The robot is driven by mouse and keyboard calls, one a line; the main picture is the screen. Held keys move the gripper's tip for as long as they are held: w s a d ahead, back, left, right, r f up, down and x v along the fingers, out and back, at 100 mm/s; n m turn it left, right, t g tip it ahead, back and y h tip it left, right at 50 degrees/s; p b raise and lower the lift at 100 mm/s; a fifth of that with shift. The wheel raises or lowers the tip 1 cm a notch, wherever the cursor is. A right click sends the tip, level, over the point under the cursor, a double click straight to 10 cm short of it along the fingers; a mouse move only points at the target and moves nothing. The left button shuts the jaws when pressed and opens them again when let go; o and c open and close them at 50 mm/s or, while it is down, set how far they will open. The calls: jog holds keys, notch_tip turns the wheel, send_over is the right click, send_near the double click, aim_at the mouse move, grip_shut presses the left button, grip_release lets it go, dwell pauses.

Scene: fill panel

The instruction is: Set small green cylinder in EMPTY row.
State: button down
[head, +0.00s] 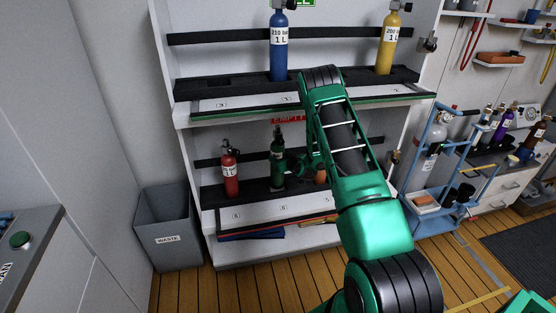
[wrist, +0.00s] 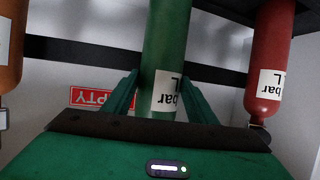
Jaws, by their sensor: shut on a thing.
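The small green cylinder (head: 278,150) is upright on the lower shelf, in the row under the red EMPTY sign (head: 288,119). It is between a red cylinder (head: 230,172) and an orange cylinder (head: 320,176). My gripper (head: 287,164) reaches it from the right and is shut on its body. In the wrist view, which is upside down, the fingers (wrist: 160,80) flank the green cylinder (wrist: 166,45). Its base seems at the black rack (head: 262,188), but I cannot tell whether it rests there. My arm partly hides the orange cylinder.
The upper shelf holds a blue cylinder (head: 279,45) and a yellow cylinder (head: 388,42). A grey waste bin (head: 167,230) stands at the lower left. A blue trolley (head: 432,165) with a grey cylinder is at the right. The upper shelf's edge (head: 240,112) overhangs the lower row.

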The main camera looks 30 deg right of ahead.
jog(key=shift+w+f, duration=0.1)
jog(key=shift+f, duration=1.5)
jog(key=c, duration=0.7)
grip_release()
jog(key=shift+f, duration=0.2)
jog(key=shift+c, duration=0.2)
